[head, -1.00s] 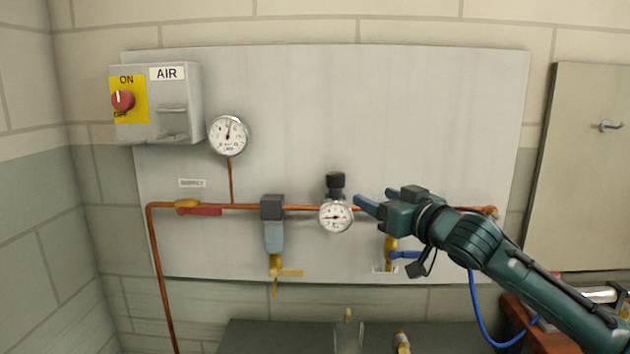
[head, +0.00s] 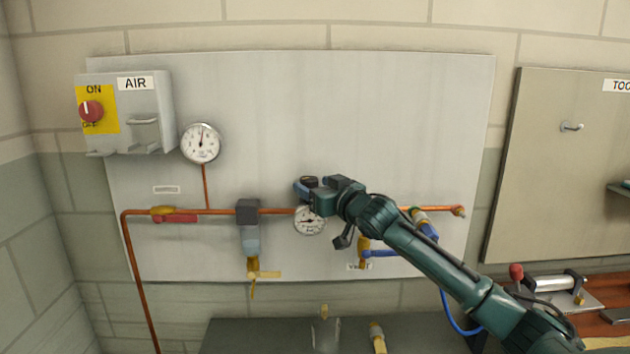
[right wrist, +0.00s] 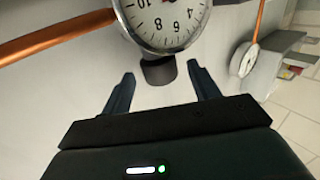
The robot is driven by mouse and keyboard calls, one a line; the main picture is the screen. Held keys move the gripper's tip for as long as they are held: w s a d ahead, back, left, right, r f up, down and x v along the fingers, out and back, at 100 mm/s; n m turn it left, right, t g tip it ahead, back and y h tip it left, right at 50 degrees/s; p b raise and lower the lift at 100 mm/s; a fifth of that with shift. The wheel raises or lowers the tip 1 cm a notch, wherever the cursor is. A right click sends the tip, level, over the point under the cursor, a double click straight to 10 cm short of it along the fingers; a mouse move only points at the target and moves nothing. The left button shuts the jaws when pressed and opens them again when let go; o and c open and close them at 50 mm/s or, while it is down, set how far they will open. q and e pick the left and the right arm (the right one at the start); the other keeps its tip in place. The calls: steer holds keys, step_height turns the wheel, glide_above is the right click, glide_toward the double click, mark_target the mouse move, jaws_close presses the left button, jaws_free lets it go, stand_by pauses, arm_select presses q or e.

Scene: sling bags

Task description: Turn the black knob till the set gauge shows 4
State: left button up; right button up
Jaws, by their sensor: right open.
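The black knob (head: 308,181) sits on top of the regulator on the wall panel, partly hidden by my right gripper (head: 304,189). The set gauge (head: 309,222) is a round white dial just below it. Its needle points roughly left, but the reading is too small to tell. In the right wrist view the knob (right wrist: 158,71) lies between the tips of my open right gripper (right wrist: 160,75), with a gap on either side. My left gripper is out of view.
A grey filter (head: 249,232) hangs on the copper pipe left of the regulator. A second gauge (head: 201,143) and the AIR switch box (head: 145,112) are at upper left. A blue-handled vent valve (head: 382,253) is below my right arm. The panel above is clear.

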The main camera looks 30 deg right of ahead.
steer(key=shift+w, duration=0.35)
steer(key=shift+c, duration=0.3)
steer(key=c, duration=0.9)
